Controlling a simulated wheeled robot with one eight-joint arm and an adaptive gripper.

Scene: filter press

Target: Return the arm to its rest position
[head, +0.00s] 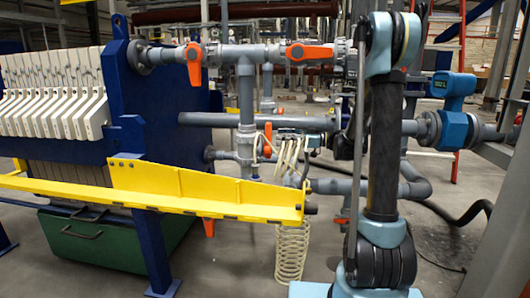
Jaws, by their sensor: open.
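My arm (383,150) stands upright in the right half of the head view. Its dark tube link rises from a light blue and black lower joint (382,250) to a light blue upper joint (392,45) at the top edge. The rest of the arm beyond that joint is not clearly shown. My gripper is not in view, so I cannot see its jaws or anything near them.
The filter press with white plates (55,92) and a blue end frame (165,85) stands left. A yellow rail (200,190) extends toward my arm. Grey pipes with orange valve handles (310,52) run behind it. A blue flow meter (455,86) is close on the right.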

